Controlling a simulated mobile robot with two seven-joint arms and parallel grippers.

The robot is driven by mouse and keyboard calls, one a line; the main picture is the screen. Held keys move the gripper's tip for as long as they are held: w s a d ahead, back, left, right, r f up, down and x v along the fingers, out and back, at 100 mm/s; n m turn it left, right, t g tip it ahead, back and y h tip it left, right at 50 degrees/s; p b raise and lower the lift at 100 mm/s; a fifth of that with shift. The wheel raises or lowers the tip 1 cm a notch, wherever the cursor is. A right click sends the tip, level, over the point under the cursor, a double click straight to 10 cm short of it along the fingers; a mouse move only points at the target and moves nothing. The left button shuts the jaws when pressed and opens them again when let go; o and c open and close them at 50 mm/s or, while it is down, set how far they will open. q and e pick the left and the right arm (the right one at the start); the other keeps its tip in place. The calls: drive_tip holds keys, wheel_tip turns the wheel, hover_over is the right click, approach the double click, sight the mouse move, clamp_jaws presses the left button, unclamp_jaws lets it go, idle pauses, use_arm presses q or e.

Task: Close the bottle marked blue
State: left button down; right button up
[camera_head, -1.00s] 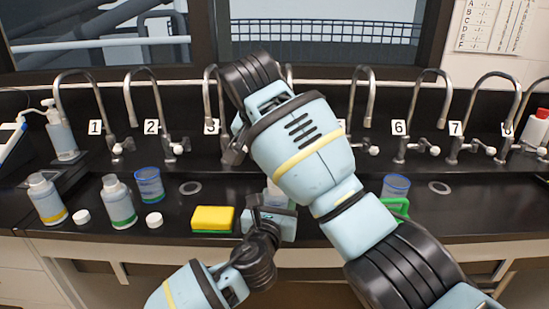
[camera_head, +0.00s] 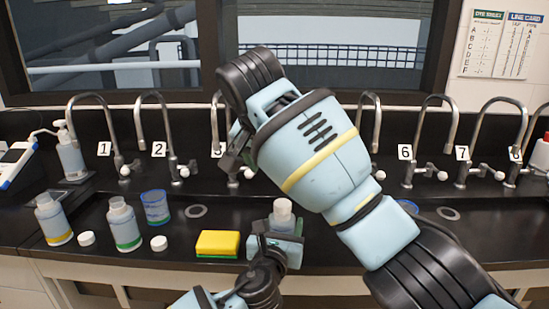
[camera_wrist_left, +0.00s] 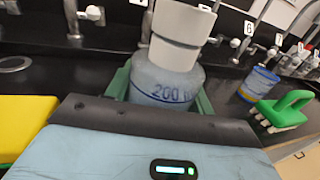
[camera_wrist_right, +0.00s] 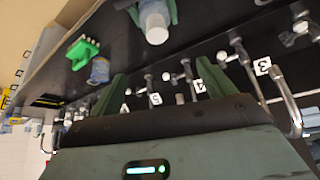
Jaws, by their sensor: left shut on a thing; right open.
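My left gripper (camera_head: 276,238) is shut on a whitish bottle (camera_wrist_left: 160,86) with blue "200" print. It holds the bottle upright near the counter's front, right of the sponge. A white cap-like top (camera_wrist_left: 182,35) sits on the bottle and also shows in the head view (camera_head: 283,206); I cannot tell how tight it is. The green fingers hide the bottle's lower part, and no colour band shows. The bottle top is also in the right wrist view (camera_wrist_right: 155,25). My right gripper (camera_wrist_right: 160,88) is open and empty, raised near the taps, away from the bottle.
A yellow-banded bottle (camera_head: 53,219) and a green-banded bottle (camera_head: 123,224) stand left, with loose white caps (camera_head: 86,238) (camera_head: 158,243) beside them. A blue beaker (camera_head: 155,207), a yellow sponge (camera_head: 217,243), a green brush (camera_wrist_left: 286,108) and another blue beaker (camera_wrist_left: 258,83) are around. Taps line the back.

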drive_tip(key=shift+v, duration=1.25)
use_arm(q)
drive_tip(key=shift+c, duration=2.4)
unclamp_jaws()
drive_tip(key=shift+s, duration=0.15)
drive_tip(key=p+v, duration=0.1)
drive_tip(key=v, duration=0.5)
drive_tip(key=shift+a, duration=0.1)
drive_tip(key=shift+v, duration=0.8)
use_arm(e)
drive_tip(key=shift+s+r, duration=0.15)
drive_tip(key=shift+r, duration=1.05)
